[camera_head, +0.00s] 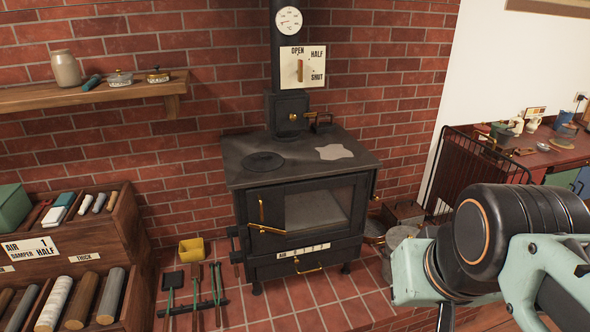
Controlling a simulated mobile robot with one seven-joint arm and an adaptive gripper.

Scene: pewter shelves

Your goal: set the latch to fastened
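A black stove (300,190) stands against the brick wall, with a windowed front door (322,206) that looks closed. On the door's left side is an upright brass handle (261,210). Just below it a brass lever (268,230) slopes slightly down to the right; it looks like the latch. I cannot tell from here whether it is engaged. My arm fills the lower right, well apart from the stove front. My gripper's fingers are not visible.
Below the door are an AIR scale (303,252) and a drawer with a brass handle (309,270). Hearth tools (195,290) and a yellow container (191,249) stand left of the stove. A wooden rack (90,235) is farther left. A black guard (462,170) and metal bucket (396,243) are right.

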